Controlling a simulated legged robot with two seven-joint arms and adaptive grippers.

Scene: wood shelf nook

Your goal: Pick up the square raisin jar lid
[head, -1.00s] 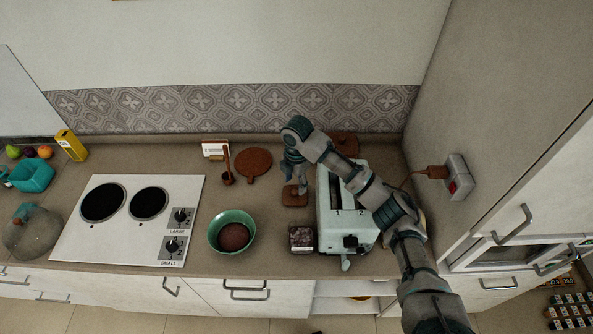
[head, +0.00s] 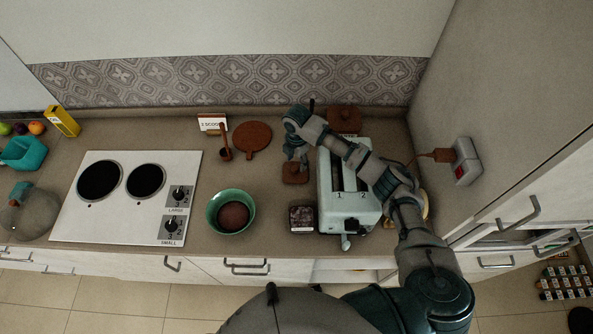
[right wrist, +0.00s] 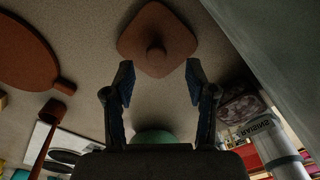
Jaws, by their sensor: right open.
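The square raisin jar lid (head: 294,174) is a brown wooden square with a round knob, lying on the counter just left of the toaster. In the right wrist view the lid (right wrist: 157,42) lies just beyond the fingertips, with its knob about midway between them. My right gripper (head: 296,160) is above the lid, open and empty; in the right wrist view its two fingers (right wrist: 158,80) are spread apart. The square jar of raisins (head: 302,217) stands uncovered in front of the lid. My left gripper is not in view.
The pale toaster (head: 346,190) stands close on the right of the lid. A stove (head: 128,196) is farther left.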

